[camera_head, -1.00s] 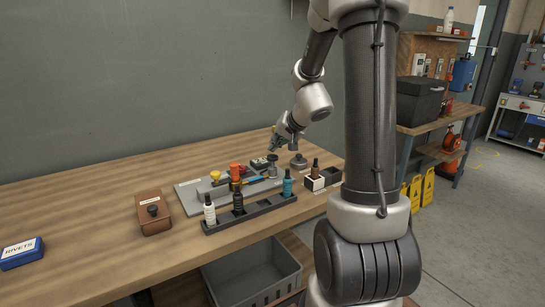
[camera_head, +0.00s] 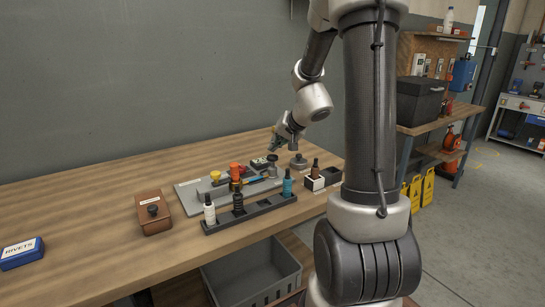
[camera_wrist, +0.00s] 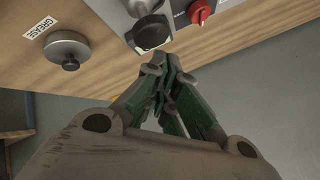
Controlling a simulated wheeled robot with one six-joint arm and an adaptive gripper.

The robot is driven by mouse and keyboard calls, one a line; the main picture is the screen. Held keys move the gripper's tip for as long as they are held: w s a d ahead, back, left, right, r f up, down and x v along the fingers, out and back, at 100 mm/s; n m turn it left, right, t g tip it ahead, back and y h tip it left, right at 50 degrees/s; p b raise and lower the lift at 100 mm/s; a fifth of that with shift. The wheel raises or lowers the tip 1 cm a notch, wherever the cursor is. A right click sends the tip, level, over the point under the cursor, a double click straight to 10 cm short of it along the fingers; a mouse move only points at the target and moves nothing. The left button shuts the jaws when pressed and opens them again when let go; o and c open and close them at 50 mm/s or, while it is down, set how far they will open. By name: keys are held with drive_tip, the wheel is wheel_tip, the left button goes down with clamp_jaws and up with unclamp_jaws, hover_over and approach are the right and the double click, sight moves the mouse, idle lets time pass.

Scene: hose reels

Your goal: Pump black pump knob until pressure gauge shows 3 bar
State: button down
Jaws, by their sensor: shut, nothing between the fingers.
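The black pump knob (camera_head: 272,158) sits on a short silver cylinder on the grey base plate (camera_head: 188,198), near its right back end. The black knob also shows in the wrist view (camera_wrist: 151,33), at top centre. My gripper (camera_head: 273,148) is shut and empty, just above the knob in the head view. In the wrist view the closed fingertips (camera_wrist: 163,64) appear close to the knob's edge; I cannot tell whether they touch it. I cannot make out a pressure gauge or its reading.
An orange knob (camera_head: 236,171) and a yellow knob (camera_head: 215,175) stand on the plate. A bottle rack (camera_head: 262,208) lies in front. A grease tin (camera_wrist: 67,48) stands beside the plate. A red knob (camera_wrist: 200,12) is near the black one. The table's left is mostly clear.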

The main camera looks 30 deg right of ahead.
drive_tip(key=shift+f, duration=0.1)
idle(0.3)
drive_tip(key=shift+f, duration=0.35)
drive_tip(key=shift+f, duration=1.3)
idle(1.0)
drive_tip(key=shift+r, duration=1.75)
drive_tip(key=shift+r, duration=2.5)
